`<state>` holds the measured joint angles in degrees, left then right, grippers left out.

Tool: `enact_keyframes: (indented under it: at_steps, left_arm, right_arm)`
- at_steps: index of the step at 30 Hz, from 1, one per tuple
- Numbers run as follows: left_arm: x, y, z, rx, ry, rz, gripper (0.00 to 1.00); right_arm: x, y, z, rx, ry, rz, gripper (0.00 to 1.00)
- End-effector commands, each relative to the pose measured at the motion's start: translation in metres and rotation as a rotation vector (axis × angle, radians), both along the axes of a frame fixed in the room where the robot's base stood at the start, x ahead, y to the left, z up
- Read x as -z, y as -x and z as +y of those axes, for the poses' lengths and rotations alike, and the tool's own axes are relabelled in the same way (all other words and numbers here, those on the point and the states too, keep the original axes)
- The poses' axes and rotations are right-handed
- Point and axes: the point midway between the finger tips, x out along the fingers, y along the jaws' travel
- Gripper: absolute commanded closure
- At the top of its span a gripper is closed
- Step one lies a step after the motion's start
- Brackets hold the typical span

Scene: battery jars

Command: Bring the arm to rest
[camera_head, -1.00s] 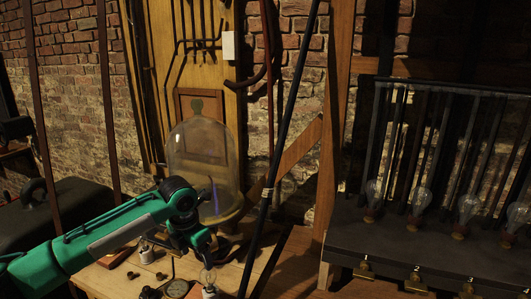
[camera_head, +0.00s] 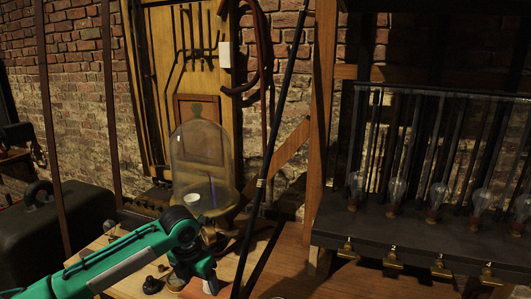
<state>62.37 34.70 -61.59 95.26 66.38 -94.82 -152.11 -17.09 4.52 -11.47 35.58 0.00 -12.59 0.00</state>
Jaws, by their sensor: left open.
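My left arm is green and black and comes in from the lower left. Its left gripper (camera_head: 197,275) points down over the wooden table (camera_head: 240,262) at the bottom of the picture. Its jaws are small and dark here, and I see nothing held between them. A clear glass bell jar (camera_head: 203,150) stands upright just behind my left wrist, which hides part of its base. A small white object (camera_head: 195,197) shows at the jar's lower part. My right gripper is out of view.
A dark slanted pole (camera_head: 268,160) and a wooden post (camera_head: 320,125) stand right of the jar. A black case (camera_head: 65,230) stands at the left.

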Motion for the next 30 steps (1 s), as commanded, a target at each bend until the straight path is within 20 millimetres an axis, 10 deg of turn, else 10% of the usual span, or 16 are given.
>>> enact_keyframes:
  at_steps: [18, 30]
  left_arm:
    - [0.093, 0.101, -0.079, -0.725, 0.268, 0.097, 0.26]
    - [0.13, 0.178, -0.084, -1.515, 0.484, 0.251, 0.26]
  right_arm:
    - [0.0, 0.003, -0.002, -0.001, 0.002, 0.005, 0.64]
    - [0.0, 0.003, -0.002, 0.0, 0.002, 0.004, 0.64]
